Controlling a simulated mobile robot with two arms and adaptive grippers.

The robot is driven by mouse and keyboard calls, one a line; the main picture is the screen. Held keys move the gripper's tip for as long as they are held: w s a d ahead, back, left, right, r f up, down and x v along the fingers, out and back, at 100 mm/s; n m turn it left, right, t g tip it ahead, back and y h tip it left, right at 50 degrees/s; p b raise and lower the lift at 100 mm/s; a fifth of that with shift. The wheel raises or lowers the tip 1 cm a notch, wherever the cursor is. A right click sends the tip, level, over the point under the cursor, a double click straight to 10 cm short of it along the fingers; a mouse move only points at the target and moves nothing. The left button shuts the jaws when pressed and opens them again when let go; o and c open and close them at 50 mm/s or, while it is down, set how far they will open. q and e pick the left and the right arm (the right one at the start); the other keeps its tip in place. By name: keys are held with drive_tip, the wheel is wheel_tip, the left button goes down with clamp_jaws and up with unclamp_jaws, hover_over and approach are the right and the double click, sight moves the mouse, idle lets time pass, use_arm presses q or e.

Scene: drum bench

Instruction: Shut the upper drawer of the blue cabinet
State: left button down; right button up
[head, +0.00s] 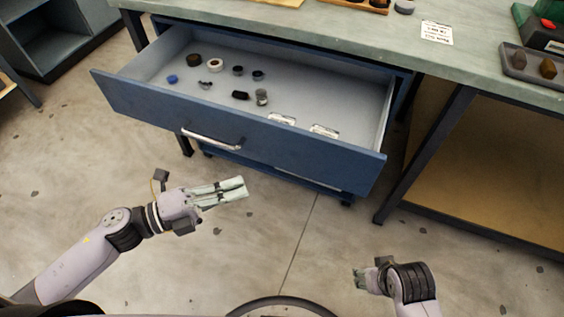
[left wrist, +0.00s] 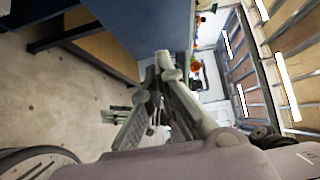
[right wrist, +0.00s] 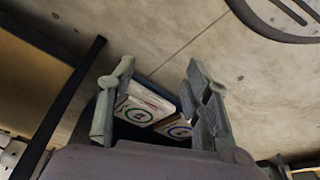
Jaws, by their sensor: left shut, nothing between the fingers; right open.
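The blue cabinet's upper drawer (head: 290,148) is pulled far out from under the bench in the head view. A silver bar handle (head: 211,140) is on its front. Several small round parts, a blue piece and white labels lie inside. My left gripper (head: 240,188) is shut and empty, in front of and below the drawer front, apart from it. A blue panel (left wrist: 150,30) shows beyond its fingers in the left wrist view. My right gripper (head: 362,278) is low at the lower right, away from the drawer. In the right wrist view it is open (right wrist: 155,90).
The green bench top (head: 300,28) overhangs the cabinet. A dark table leg (head: 425,155) and wooden lower shelf (head: 490,175) stand right of the drawer. A grey tray (head: 530,68) sits on the bench. The concrete floor before the drawer is clear.

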use_arm(q)
approach(302, 154)
drive_tip(key=s+d, duration=0.2)
drive_tip(key=d, duration=0.1)
drive_tip(key=shift+w+d, duration=0.2)
drive_tip(key=shift+w, duration=0.5)
drive_tip(key=shift+w+d, duration=0.25)
drive_tip(key=shift+w, duration=0.4)
drive_tip(key=shift+w+d, duration=0.2)
drive_tip(key=shift+w, duration=0.5)
use_arm(e)
drive_tip(key=shift+w+f, duration=0.1)
drive_tip(key=shift+f, duration=0.5)
